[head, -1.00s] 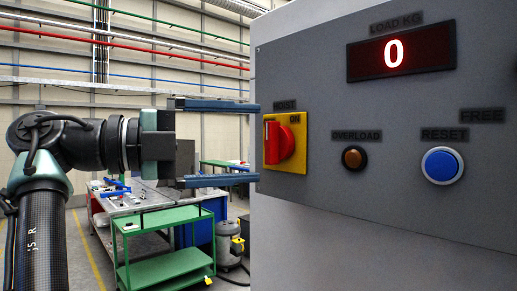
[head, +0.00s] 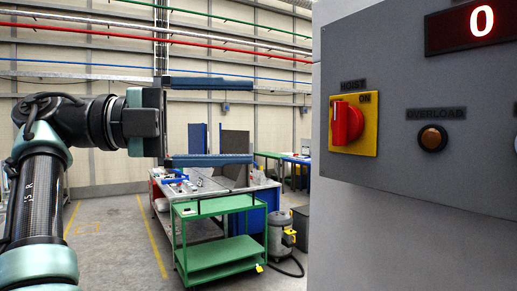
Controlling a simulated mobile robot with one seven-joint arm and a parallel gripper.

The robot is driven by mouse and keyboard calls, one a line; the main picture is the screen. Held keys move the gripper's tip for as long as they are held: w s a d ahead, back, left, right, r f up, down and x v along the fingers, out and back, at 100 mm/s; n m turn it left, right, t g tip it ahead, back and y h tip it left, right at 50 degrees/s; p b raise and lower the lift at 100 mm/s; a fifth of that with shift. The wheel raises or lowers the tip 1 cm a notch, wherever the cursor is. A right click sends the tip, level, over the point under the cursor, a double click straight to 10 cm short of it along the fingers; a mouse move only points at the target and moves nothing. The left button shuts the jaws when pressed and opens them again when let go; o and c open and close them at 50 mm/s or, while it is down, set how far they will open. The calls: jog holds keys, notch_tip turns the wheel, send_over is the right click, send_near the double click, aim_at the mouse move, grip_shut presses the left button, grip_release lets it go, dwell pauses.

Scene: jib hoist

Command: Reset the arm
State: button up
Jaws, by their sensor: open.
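My arm stands at the left of the head view, bent at the elbow. My gripper (head: 212,121) points right, with its two fingers wide apart, one above the other, and nothing between them. It is left of the grey control panel (head: 385,75) and apart from it in the picture. The panel carries a red rotary HOIST switch (head: 346,122) on a yellow plate, its white mark up and left of the ON label. An orange-brown OVERLOAD lamp (head: 432,138) looks unlit. The red display (head: 480,23) reads 0 and is cut by the frame edge.
A green trolley (head: 218,206) stands in front of a workbench (head: 163,190) with tools on it. A grey vacuum cleaner (head: 281,235) with a hose stands right of the trolley. Open floor with yellow lines (head: 148,240) lies at the left.

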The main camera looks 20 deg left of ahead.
jog(key=w+d+f+n+t+y, duration=0.25)
jog(key=w+f+n, duration=0.25)
jog(key=f+n, duration=0.25)
jog(key=w+d+f+n+t+y, duration=0.2)
jog(key=w+f+n+y, duration=0.3)
jog(key=f, duration=0.4)
jog(key=d+f+n+t+y, duration=0.3)
jog(key=d+f+n+y, duration=0.3)
jog(key=f+n, duration=0.55)
jog(key=s+d+r+n+t+y, duration=0.2)
jog(key=s+d+n+t+y, duration=0.15)
jog(key=s+n, duration=0.45)
jog(key=s+r+t, duration=0.4)
jog(key=s+r, duration=0.3)
jog(key=r, duration=0.6)
jog(key=s+r+t, duration=0.5)
jog(key=s+r, duration=0.1)
jog(key=r, duration=0.7)
jog(key=shift+s+t, duration=0.3)
jog(key=shift+s, duration=0.1)
